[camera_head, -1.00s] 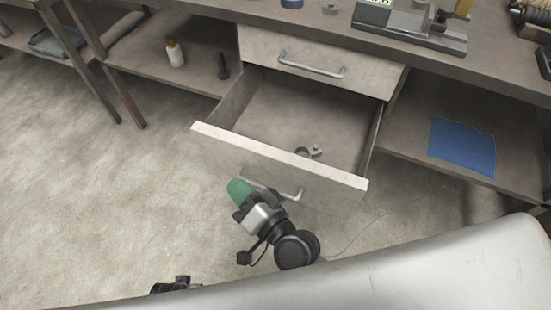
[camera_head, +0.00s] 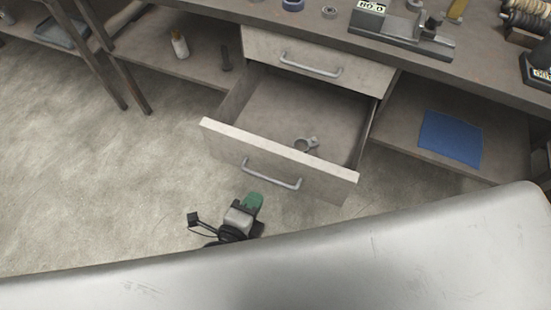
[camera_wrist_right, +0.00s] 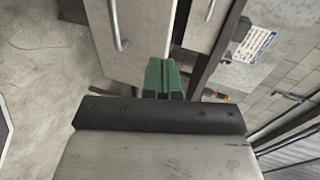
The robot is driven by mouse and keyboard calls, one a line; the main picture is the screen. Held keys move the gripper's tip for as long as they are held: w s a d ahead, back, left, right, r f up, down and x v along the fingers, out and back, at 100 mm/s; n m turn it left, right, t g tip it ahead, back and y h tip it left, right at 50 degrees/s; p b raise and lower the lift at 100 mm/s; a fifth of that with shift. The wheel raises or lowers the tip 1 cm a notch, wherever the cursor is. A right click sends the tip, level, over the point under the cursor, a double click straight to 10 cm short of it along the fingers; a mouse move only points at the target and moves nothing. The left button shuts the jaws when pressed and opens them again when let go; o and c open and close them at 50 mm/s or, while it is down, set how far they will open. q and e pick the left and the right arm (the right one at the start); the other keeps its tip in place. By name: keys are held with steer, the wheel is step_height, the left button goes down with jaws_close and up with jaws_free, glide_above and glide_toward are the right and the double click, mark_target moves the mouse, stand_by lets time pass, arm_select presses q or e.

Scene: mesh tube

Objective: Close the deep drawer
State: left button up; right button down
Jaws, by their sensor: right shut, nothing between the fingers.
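The deep drawer (camera_head: 333,180) is the lower one under the workbench. It stands pulled open, and its front has a grey bar handle (camera_head: 271,176). A small metal part (camera_head: 307,144) lies inside it near the front panel. My right gripper (camera_head: 254,199), with green fingertips, is shut and empty. It is in front of the drawer front, below and near the handle, and appears apart from it. In the right wrist view, the shut green fingers (camera_wrist_right: 161,80) point toward pale panels, with a bar handle (camera_wrist_right: 116,25) to their left. My left gripper does not show.
A closed shallow drawer (camera_head: 310,58) sits above the deep one. A lower shelf on the right holds a blue sheet (camera_head: 450,139). A shelf on the left holds a small bottle (camera_head: 180,45). The floor (camera_head: 80,190) at left is clear.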

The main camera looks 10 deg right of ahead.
mark_target(279, 156)
steer(key=x, duration=0.4)
steer(key=r+x, duration=0.1)
steer(key=x, duration=0.3)
steer(key=p+x, duration=0.1)
steer(key=x, duration=0.3)
steer(key=shift+w+d, duration=0.4)
steer(key=shift+w, duration=0.05)
steer(key=shift+w, duration=0.1)
steer(key=w+d+b, duration=0.1)
steer(key=w+d, duration=0.5)
steer(key=w, duration=0.4)
steer(key=w+d+b, duration=0.1)
steer(key=w+d, duration=0.6)
steer(key=w, duration=0.3)
steer(key=shift+d, duration=0.35)
steer(key=shift+r, duration=0.1)
